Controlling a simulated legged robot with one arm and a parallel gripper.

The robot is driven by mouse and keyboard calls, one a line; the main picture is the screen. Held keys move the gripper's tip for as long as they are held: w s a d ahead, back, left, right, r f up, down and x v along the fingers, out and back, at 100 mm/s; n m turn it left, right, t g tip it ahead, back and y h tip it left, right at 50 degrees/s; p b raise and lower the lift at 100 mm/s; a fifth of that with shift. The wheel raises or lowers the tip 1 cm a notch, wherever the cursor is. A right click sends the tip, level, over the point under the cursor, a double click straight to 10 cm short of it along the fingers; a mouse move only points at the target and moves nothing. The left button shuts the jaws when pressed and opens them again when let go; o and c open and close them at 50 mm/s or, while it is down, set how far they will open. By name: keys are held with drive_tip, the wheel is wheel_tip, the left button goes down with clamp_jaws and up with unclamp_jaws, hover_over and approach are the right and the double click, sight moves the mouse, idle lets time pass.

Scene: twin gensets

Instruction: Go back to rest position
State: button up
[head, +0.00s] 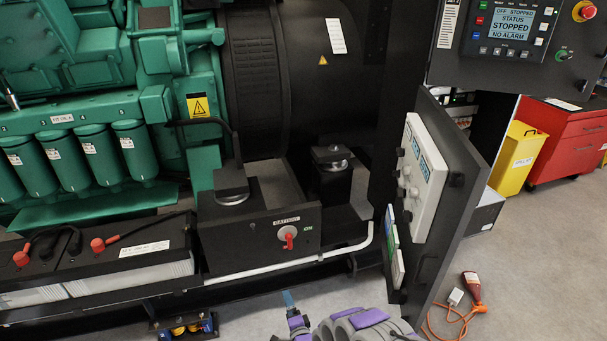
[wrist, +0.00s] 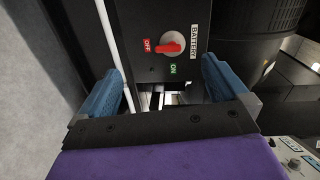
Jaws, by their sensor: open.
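My gripper (head: 290,302) shows at the bottom of the head view, low in front of the genset; only a blue fingertip and part of the purple wrist show there. In the wrist view my gripper (wrist: 162,88) is open, its two blue fingers wide apart with nothing held. The red battery switch handle (head: 289,240) is on a black box below the generator. It also shows in the wrist view (wrist: 169,48), ahead of the fingers and apart from them. The handle points to the red OFF label (wrist: 150,46), away from the green ON label (wrist: 173,68).
An open black panel door (head: 445,190) stands right of my arm. Batteries (head: 100,265) are at the left. A yellow bin (head: 517,158) and red cabinet (head: 567,142) stand behind. The control screen (head: 514,28) reads STOPPED.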

drive_tip(key=w+d+r+n+g+h, duration=0.25)
drive_tip(key=w+d+r, duration=0.2)
drive_tip(key=d, duration=0.25)
drive_tip(key=w+d+r+n+g+h, duration=0.25)
drive_tip(key=d+r, duration=0.25)
drive_tip(key=d, duration=0.3)
drive_tip(key=s+d+r+n+g+h, duration=0.1)
drive_tip(key=s+d+r+g, duration=0.15)
drive_tip(key=d+r, duration=0.4)
drive_tip(key=s+d+r+n+g+h, duration=0.1)
drive_tip(key=s+d+r+h, duration=0.2)
drive_tip(key=r, duration=0.6)
drive_tip(key=s+r+n+g+y, duration=0.1)
drive_tip(key=s+r+g, duration=0.1)
drive_tip(key=s+r, duration=0.6)
drive_tip(key=s+r+n+g, duration=0.15)
drive_tip(key=s+r, duration=0.35)
drive_tip(key=s, duration=0.7)
drive_tip(key=s+a+r+n+g, duration=0.1)
drive_tip(key=s+a+r+g, duration=0.1)
drive_tip(key=s, duration=0.8)
drive_tip(key=s+a+r+n+g+y, duration=0.1)
drive_tip(key=s+a+r+g, duration=0.1)
drive_tip(key=s, duration=0.7)
drive_tip(key=s+a+r+n+g+y, duration=0.1)
drive_tip(key=s+r+g, duration=0.1)
drive_tip(key=s, duration=0.8)
drive_tip(key=shift+s+a+r+n, duration=0.35)
drive_tip(key=shift+a+r, duration=0.05)
drive_tip(key=shift+r, duration=0.25)
